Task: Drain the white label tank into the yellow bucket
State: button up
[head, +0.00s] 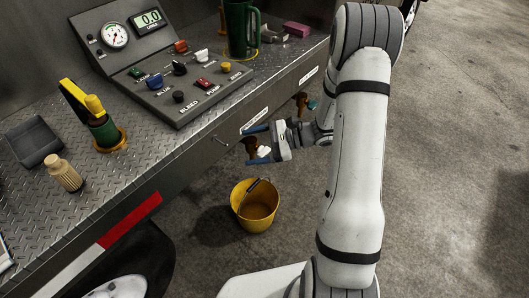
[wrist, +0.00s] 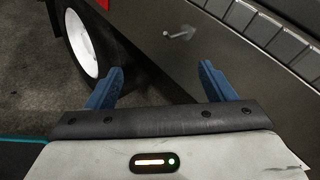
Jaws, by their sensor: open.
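The yellow bucket (head: 240,209) stands upright on the floor, its handle up, below a brass tap (head: 249,147) on the side of the deck. No flow is visible.
A second brass tap with a teal handle (head: 311,104) sits farther right, near another label (head: 308,75). A wheel (wrist: 83,45) is at left in the wrist view. Floor right is clear.

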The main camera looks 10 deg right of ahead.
jog(key=w+d+f+m+t, duration=0.5)
jog(key=f+m+t, duration=0.15)
jog(key=f, duration=0.35)
jog(key=m+t+h+b, duration=0.2)
jog(key=m+t+h, duration=0.1)
jog(key=m+t, duration=0.25)
send_near(267, 153)
jog(key=x, duration=0.3)
jog(key=shift+h, duration=0.3)
jog(key=x, duration=0.5)
jog(key=p+x, duration=0.1)
jog(key=x, duration=0.2)
jog(key=shift+s+a+r, duration=0.15)
jog(key=shift+s+r, duration=0.05)
jog(key=shift+r, duration=0.05)
jog(key=c, duration=1)
